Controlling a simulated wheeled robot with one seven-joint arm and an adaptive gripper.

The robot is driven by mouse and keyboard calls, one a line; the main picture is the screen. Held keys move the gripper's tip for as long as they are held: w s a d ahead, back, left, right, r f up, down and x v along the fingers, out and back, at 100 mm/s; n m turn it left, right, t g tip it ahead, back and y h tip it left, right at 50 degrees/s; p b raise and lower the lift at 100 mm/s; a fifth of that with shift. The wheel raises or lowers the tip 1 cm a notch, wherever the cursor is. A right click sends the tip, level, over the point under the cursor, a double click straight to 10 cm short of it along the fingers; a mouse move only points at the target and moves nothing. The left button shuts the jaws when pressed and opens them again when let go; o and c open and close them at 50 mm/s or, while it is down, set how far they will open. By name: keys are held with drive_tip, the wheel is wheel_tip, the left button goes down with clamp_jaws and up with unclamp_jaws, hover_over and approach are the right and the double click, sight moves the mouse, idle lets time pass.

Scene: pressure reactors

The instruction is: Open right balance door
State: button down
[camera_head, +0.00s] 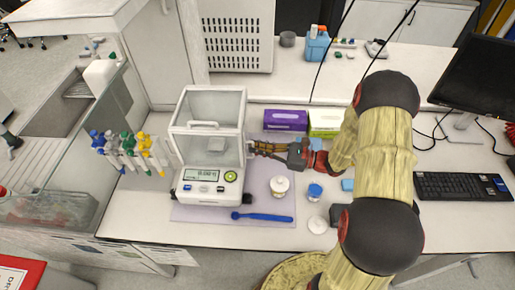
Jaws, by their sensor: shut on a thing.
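The balance (204,190) is a white instrument with a clear glass draft shield and a lit display, left of centre on the bench. Its right balance door (244,125) is the clear side panel on the right of the shield. My gripper (254,149) reaches in from the right, level with the middle of that panel. Its fingers are shut on the door's edge or handle, which they mostly hide. I cannot tell how far the door stands open.
Purple (284,120) and green (325,122) boxes stand behind my gripper. A white-lidded jar (279,187), a blue-lidded jar (315,191) and a blue spatula (262,217) lie in front. Pipettes (130,150) stand left of the balance. A keyboard (462,187) lies far right.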

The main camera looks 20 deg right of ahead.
idle(0.4)
drive_tip(key=w+d, duration=0.2)
drive_tip(key=w, duration=0.4)
drive_tip(key=w+d+b, duration=0.1)
drive_tip(key=w+d, duration=0.2)
drive_tip(key=w, duration=0.4)
drive_tip(key=shift+w+d, duration=0.3)
drive_tip(key=c, duration=2)
unclamp_jaws()
drive_tip(key=v, duration=1.2)
